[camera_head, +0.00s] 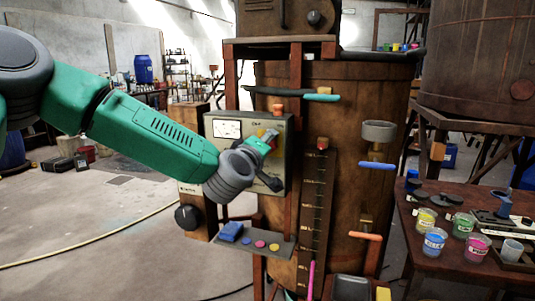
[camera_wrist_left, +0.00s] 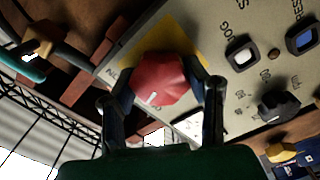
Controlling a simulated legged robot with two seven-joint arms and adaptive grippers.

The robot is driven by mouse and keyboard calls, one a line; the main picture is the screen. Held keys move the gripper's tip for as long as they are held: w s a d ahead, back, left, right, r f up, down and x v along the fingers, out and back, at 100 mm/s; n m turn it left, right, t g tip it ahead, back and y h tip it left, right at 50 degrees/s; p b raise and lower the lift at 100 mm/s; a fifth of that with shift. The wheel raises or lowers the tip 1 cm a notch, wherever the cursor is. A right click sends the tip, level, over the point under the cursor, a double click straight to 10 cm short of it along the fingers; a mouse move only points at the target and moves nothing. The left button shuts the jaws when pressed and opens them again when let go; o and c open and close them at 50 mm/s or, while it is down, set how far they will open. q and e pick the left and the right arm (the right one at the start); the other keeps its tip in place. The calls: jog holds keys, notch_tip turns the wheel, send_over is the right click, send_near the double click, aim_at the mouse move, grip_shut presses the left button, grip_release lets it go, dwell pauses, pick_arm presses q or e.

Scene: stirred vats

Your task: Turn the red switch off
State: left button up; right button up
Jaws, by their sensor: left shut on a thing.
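The red switch (camera_wrist_left: 160,80) is a faceted red knob on a yellow plate (camera_wrist_left: 190,40), seen in the left wrist view. It is mounted on the beige control panel (camera_head: 285,155), which stands in front of the wooden vat. My left gripper (camera_wrist_left: 168,88) has one finger on each side of the red knob and is shut on it. In the head view my left gripper (camera_head: 267,138) is at the panel's upper right and hides most of the switch. My right gripper is in neither view.
A white-faced gauge (camera_head: 228,129) is on the panel's upper left. The wrist view shows a white button (camera_wrist_left: 242,54), a blue button (camera_wrist_left: 301,39) and a black knob (camera_wrist_left: 278,105) nearby. A table (camera_head: 425,200) with paint cups stands right.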

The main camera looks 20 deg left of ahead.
pick_arm(q)
jog(key=n+b, duration=0.1)
jog(key=n, duration=0.1)
jog(key=n+b, duration=0.1)
jog(key=n, duration=0.1)
jog(key=n+b, duration=0.1)
jog(key=b, duration=0.1)
jog(key=shift+f+n, duration=0.35)
jog(key=shift+n, duration=0.05)
dwell(0.3)
jog(key=o, duration=1.2)
jog(key=shift+a, duration=0.1)
jog(key=shift+c, duration=0.2)
jog(key=shift+a, duration=0.1)
jog(key=shift+s+r, duration=0.1)
jog(key=s, duration=1.1)
jog(key=shift+s, duration=0.4)
jog(key=shift+a, duration=0.1)
